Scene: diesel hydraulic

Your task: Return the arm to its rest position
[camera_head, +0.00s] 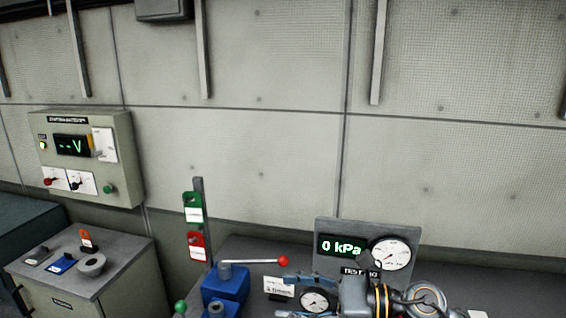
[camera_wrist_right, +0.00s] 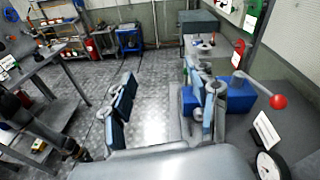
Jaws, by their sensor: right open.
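My right gripper (camera_head: 283,296) is at the lower middle of the head view, its two fingers pointing left and spread apart. The right arm (camera_head: 385,300) comes in from the lower right, in front of the test bench. In the right wrist view the gripper (camera_wrist_right: 163,85) also shows open, with bare floor between its fingers and nothing held. Its right finger overlaps a blue block with a red-knobbed lever (camera_wrist_right: 235,95) in the picture; I cannot tell whether they touch. My left gripper is not seen.
The blue lever block (camera_head: 228,283), a pressure panel reading 0 kPa (camera_head: 335,232) and a round gauge (camera_head: 314,300) crowd the bench. Green and red tags (camera_head: 195,225) hang on a post. A grey cabinet (camera_head: 125,270) stands left.

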